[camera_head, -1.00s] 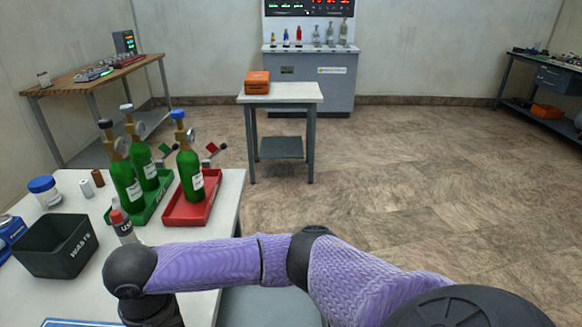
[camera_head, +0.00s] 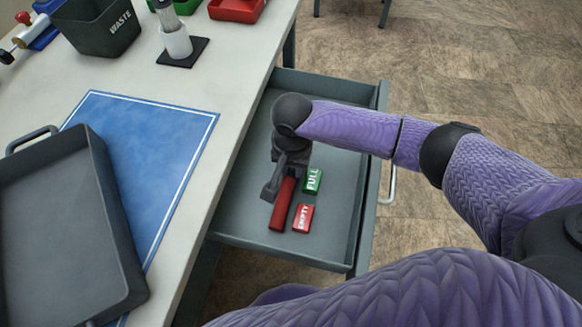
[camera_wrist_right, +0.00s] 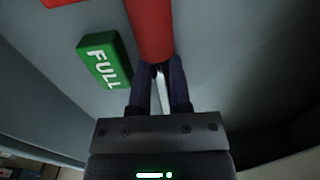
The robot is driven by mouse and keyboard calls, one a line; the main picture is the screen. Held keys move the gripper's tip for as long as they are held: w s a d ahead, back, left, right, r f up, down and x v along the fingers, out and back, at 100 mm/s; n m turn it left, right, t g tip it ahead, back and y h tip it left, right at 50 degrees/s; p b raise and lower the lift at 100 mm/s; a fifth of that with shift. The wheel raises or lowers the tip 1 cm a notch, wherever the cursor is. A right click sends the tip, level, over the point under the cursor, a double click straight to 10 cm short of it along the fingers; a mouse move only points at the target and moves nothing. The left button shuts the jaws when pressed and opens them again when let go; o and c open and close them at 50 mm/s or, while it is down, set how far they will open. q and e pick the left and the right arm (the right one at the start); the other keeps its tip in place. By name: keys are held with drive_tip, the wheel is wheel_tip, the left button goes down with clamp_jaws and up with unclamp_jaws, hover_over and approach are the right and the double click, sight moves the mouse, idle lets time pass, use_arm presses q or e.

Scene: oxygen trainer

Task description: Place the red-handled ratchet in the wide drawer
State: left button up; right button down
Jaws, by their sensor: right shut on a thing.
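The wide drawer (camera_head: 338,228) is pulled open beneath the table's right edge. The red-handled ratchet (camera_head: 283,204) is inside the drawer's outline, its red handle pointing toward the lower left. My right gripper (camera_head: 288,172) reaches down into the drawer and is shut on the ratchet. In the right wrist view the gripper's fingers (camera_wrist_right: 160,92) close around the metal shaft just below the red handle (camera_wrist_right: 150,30). Whether the ratchet touches the drawer floor I cannot tell. The ratchet's head is hidden by the gripper. My left gripper is not in view.
A green FULL tag (camera_head: 313,181) and a red EMPTY tag (camera_head: 303,218) lie in the drawer beside the handle.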

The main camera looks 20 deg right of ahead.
sight(292, 170)
drive_tip(key=shift+r, duration=0.15)
drive_tip(key=c, duration=0.8)
unclamp_jaws()
use_arm(q)
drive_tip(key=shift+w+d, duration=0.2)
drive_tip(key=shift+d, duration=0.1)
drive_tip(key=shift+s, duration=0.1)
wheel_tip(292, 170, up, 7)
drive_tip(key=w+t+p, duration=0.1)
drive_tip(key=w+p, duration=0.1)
drive_tip(key=p, duration=0.5)
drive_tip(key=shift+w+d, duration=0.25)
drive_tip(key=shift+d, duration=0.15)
use_arm(e)
drive_tip(key=shift+r, duration=6)
